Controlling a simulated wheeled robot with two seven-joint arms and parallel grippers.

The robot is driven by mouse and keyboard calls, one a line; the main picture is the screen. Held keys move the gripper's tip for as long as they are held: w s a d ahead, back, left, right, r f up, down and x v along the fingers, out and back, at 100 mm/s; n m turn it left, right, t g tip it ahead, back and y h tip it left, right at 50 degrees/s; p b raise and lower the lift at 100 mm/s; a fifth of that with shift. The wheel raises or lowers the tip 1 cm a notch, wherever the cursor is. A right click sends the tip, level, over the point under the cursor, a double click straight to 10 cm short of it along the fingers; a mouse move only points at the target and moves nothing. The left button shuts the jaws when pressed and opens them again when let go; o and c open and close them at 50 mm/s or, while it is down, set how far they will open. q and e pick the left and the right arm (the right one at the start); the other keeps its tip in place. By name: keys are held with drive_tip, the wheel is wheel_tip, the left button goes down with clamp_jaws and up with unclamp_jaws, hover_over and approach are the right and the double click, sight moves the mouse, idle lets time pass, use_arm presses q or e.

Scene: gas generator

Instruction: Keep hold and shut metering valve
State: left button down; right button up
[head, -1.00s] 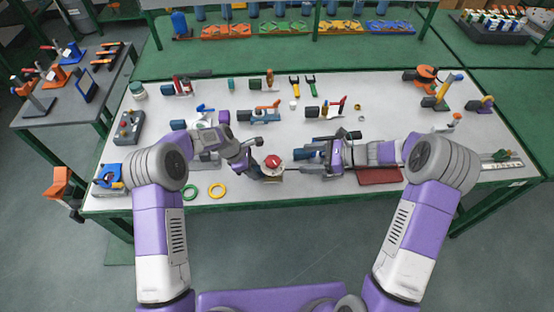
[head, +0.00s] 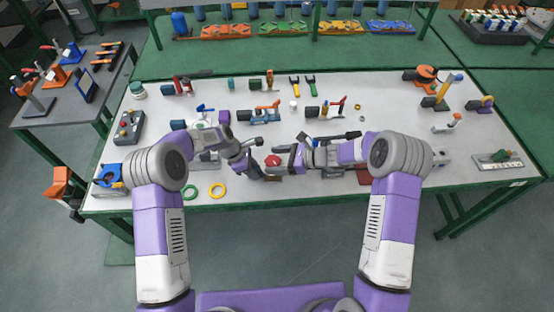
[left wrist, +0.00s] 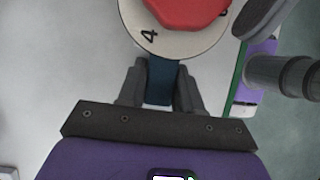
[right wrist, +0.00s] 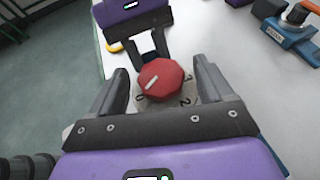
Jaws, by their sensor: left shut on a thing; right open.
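The metering valve has a red faceted knob (head: 272,160) on a pale round dial with black numerals. In the left wrist view the dial (left wrist: 150,42) shows a 4, and a blue part (left wrist: 161,80) is clamped between the fingers of my left gripper (left wrist: 160,78). My right gripper (right wrist: 160,72) is open, one finger on each side of the red knob (right wrist: 160,80), which has a white pointer line. In the right wrist view, numerals including a 2 show beside the knob. Finger contact with the knob cannot be told.
A green ring (head: 190,192) and a yellow ring (head: 217,190) lie on the white tabletop near its front edge. A dark red tray (head: 364,178) lies under my right arm. Several valves and clamps stand farther back. The front right tabletop is mostly clear.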

drive_tip(key=c, duration=1)
drive_tip(key=shift+c, duration=0.2)
drive_tip(key=shift+m+t, duration=0.3)
drive_tip(key=shift+s+r+m+t+h, duration=0.1)
drive_tip(key=shift+m+t+h, duration=0.4)
drive_tip(key=shift+m+t, duration=0.55)
drive_tip(key=shift+s+a+m+t+h, duration=0.1)
drive_tip(key=shift+a+m+t+h, duration=0.1)
drive_tip(key=shift+m+t+h, duration=0.4)
drive_tip(key=shift+s+a+m+t+h, duration=0.15)
drive_tip(key=shift+m+t+h, duration=0.25)
drive_tip(key=shift+m+t, duration=0.35)
drive_tip(key=shift+m+t+h, duration=0.3)
